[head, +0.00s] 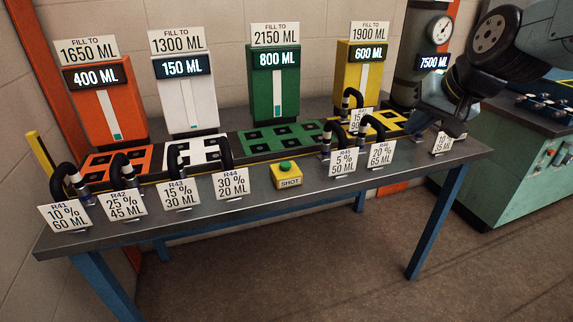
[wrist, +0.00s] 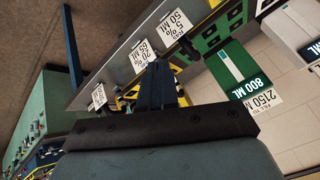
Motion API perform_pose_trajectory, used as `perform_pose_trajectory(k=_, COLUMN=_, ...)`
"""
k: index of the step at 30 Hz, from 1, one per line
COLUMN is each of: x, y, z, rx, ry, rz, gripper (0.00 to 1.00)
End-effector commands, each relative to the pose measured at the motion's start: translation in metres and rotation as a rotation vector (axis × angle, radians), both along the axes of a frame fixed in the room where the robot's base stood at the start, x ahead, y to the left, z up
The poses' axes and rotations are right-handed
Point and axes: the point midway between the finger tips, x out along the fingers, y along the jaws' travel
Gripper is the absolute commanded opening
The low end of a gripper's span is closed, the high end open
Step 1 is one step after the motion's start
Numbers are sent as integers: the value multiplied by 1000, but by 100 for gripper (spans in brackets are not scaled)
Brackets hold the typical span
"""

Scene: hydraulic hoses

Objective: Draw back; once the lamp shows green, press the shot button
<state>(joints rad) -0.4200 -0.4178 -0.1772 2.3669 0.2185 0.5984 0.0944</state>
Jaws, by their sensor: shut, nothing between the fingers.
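The shot button (head: 287,168) is a green dome on a yellow box labelled SHOT, near the front middle of the table. No separate lamp can be made out; the dome looks green, but I cannot tell whether it is lit. My gripper (head: 454,130) is at the table's right end, well right of the button, above the card reading 10 % 35 ML. In the wrist view my gripper (wrist: 158,72) shows its dark fingers together with nothing between them. The button is not visible in the wrist view.
Orange (head: 103,98), white (head: 188,95), green (head: 273,85) and yellow (head: 361,68) tanks read 400, 150, 800 and 600 ML. A grey tank (head: 408,75) reads 7500 ML. Several black hoses with cards line the table (head: 250,200). A green cabinet (head: 510,165) stands right.

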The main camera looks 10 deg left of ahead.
Motion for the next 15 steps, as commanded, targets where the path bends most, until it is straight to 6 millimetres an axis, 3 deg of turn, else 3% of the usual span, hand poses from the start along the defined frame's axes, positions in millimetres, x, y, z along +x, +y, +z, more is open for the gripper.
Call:
perform_pose_trajectory(k=6, x=50, y=69, z=-16, rx=94, ry=9, rz=-1, gripper=0)
perform_pose_trajectory(k=15, x=98, y=173, z=-49, rx=173, ry=-2, rz=-36, gripper=0)
